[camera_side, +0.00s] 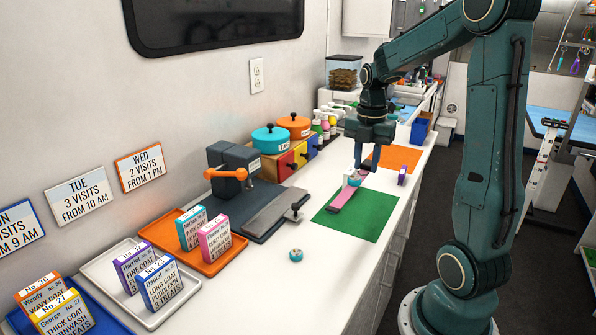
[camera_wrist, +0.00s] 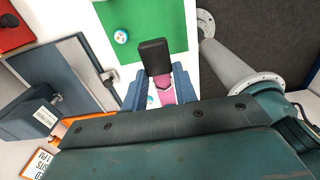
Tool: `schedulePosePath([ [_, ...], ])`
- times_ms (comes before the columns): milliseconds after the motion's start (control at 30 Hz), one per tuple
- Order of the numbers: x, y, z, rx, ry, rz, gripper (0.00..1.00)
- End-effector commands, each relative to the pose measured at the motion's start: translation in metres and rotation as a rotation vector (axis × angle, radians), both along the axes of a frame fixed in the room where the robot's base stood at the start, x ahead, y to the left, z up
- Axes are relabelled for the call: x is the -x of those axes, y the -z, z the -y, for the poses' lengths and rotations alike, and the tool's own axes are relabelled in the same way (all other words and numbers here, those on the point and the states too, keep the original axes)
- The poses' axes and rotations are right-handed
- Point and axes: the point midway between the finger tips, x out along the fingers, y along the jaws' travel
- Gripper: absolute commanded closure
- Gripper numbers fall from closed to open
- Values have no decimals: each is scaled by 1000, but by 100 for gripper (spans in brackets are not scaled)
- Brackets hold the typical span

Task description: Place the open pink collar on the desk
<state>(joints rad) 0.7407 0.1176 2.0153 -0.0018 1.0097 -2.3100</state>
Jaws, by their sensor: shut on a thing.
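The pink collar (camera_side: 345,197) is a straight open strip over the green mat (camera_side: 367,223). My gripper (camera_side: 357,167) points down and is shut at the collar's far end. I cannot tell whether the strip touches the mat. A small teal-and-white round piece (camera_side: 354,181) is close to my fingertips. The white desk (camera_side: 262,290) runs along the wall.
A small teal round piece (camera_side: 296,254) lies on clear desk in front of the mat. A grey machine with an orange handle (camera_side: 228,174) stands to the left. Boxes stand on an orange tray (camera_side: 208,262). An orange mat (camera_side: 398,159) and a purple item (camera_side: 402,176) are behind.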

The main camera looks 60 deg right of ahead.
Motion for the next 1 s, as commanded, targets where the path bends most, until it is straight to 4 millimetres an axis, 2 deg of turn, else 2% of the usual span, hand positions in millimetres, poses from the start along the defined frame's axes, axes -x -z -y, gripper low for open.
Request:
schedulePosePath([
  [100, 1, 24, -1, -4, 0, -4, 94],
  [533, 0, 102, -1, -3, 0, -3, 94],
  [700, 0, 117, 0, -1, 0, -1, 94],
  [1000, 0, 122, 0, -1, 0, -1, 94],
])
